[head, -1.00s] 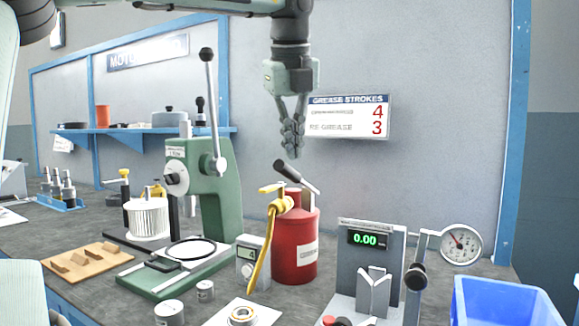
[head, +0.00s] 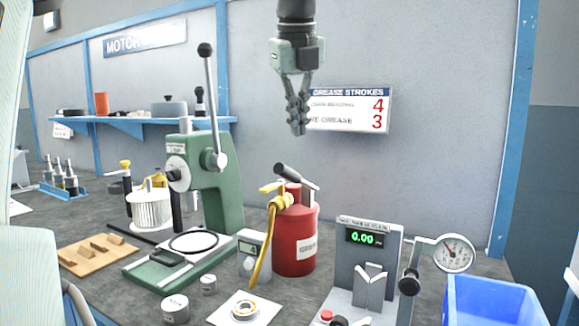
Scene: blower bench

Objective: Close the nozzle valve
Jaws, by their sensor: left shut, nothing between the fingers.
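The red grease canister (head: 293,240) stands on the bench with a black-gripped pump lever (head: 297,177) on top. A yellow nozzle tube (head: 262,254) hangs down its left side. The small yellow valve handle (head: 272,187) at the top of the tube points left, roughly level. My left gripper (head: 299,131) hangs fingers down above the canister, in front of the wall sign. It is shut and empty, clear of the valve handle and pump lever. My right gripper is out of view.
A green press (head: 215,190) with a tall lever stands left of the canister. A small meter (head: 251,258) is beside the tube. A grey gauge stand (head: 384,250) and a blue bin (head: 490,302) are at right. A bearing (head: 244,310) lies in front on a white sheet.

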